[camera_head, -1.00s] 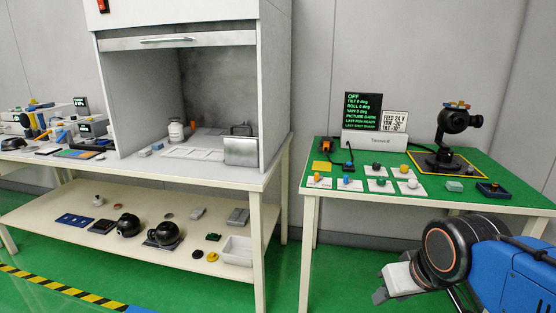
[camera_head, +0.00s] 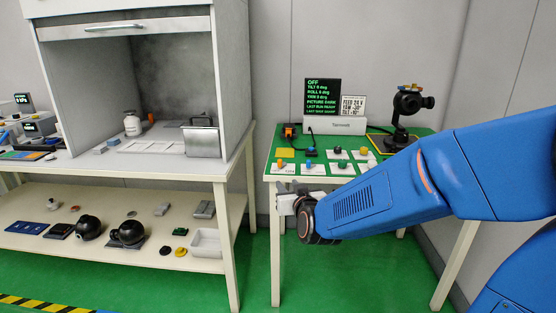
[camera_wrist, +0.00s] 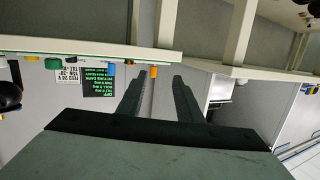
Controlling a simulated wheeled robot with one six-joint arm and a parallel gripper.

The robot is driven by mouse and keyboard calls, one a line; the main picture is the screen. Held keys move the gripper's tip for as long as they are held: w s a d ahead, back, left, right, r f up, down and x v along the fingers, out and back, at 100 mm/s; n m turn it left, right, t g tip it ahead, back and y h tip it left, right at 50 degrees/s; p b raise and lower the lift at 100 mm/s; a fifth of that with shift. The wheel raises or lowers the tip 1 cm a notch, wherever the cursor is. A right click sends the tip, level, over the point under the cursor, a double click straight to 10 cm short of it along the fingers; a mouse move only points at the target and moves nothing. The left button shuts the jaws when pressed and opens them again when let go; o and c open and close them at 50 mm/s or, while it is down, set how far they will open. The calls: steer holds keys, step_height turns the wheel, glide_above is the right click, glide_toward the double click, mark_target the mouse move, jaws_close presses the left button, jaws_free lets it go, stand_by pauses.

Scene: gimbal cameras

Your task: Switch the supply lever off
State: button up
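The green-topped table (camera_head: 268,176) stands at the right, with small coloured knobs on white cards along its front. An orange knob (camera_head: 279,165) at the front left may be the supply lever; its card's lettering is too small to read. A blue knob (camera_head: 308,164) is to its right. My gripper (camera_head: 284,202) is just in front of and below the table's front left edge. In the upside-down wrist view its two fingers (camera_wrist: 155,100) are apart and empty, with the orange knob (camera_wrist: 153,71) beyond, between them. The gripper is apart from the knob.
A black screen (camera_head: 323,92) reads OFF, beside a sign (camera_head: 352,106) reading FEED 24 V. A black gimbal camera (camera_head: 408,103) stands at the table's right. A grey cabinet on a white bench (camera_head: 150,166) is at the left. Green floor is clear between bench and table.

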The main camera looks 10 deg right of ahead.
steer(key=w, duration=0.6)
steer(key=w+d+t+h, duration=0.1)
steer(key=w, duration=0.6)
steer(key=w+t, duration=0.1)
steer(key=w, duration=0.5)
steer(key=shift+w+d+r+m+h, duration=0.3)
steer(key=shift+w+d, duration=0.05)
steer(key=shift+w, duration=0.05)
jaws_close()
